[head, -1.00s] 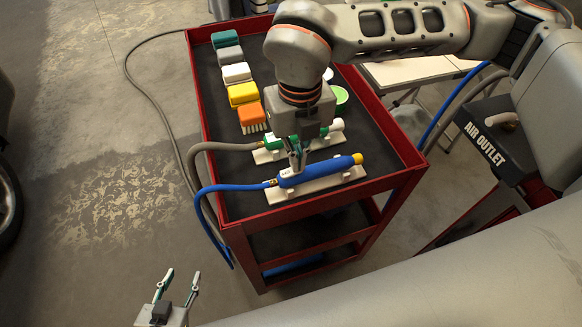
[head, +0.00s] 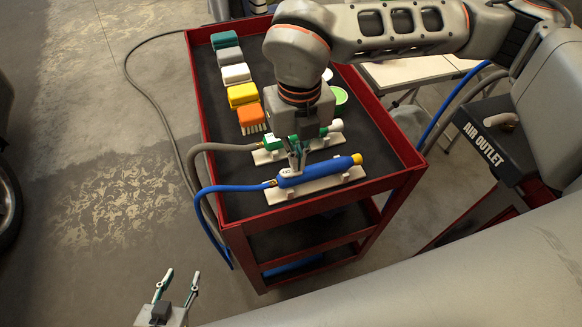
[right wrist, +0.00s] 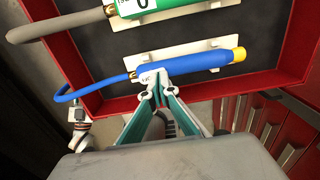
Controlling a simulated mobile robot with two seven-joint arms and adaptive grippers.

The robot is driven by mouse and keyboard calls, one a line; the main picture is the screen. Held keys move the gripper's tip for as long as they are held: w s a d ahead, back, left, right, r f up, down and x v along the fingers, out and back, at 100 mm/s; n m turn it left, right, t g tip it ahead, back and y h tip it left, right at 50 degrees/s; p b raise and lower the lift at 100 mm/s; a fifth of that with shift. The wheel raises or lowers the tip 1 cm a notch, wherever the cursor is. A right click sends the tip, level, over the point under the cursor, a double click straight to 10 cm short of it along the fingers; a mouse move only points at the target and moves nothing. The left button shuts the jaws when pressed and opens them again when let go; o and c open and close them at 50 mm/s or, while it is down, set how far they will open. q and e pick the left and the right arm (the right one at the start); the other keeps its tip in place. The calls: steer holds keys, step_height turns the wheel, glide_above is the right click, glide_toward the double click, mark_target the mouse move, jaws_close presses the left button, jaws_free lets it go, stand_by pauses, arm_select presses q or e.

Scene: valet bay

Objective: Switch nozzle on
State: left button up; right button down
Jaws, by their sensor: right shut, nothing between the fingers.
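A blue nozzle (head: 319,171) with a yellow tip and a blue hose lies on a pale cradle on the red cart's top. A green nozzle (head: 274,142) with a grey hose lies on a second cradle behind it. My right gripper (head: 297,165) points down at the hose end of the blue nozzle. In the right wrist view its fingertips (right wrist: 152,76) are together against or just over the blue nozzle (right wrist: 190,66); I cannot tell if they touch. Nothing is between them. My left gripper (head: 178,284) is open and empty at the lower left, away from the cart.
The red cart (head: 300,213) has raised rims. A row of coloured brushes (head: 242,95) stands on its left side, and a green round tin (head: 340,95) is behind my right arm. A black box marked AIR OUTLET (head: 487,140) is at the right. Hoses hang over the cart's left edge.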

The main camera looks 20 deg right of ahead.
steer(key=shift+r+p, duration=1.4)
steer(key=shift+r, duration=1.6)
arm_select(q)
steer(key=shift+t, duration=0.3)
steer(key=r, duration=0.2)
steer(key=w+r, duration=0.1)
steer(key=r, duration=0.1)
steer(key=shift+w+r, duration=0.2)
steer(key=shift+r, duration=0.05)
arm_select(e)
steer(key=shift+f, duration=0.1)
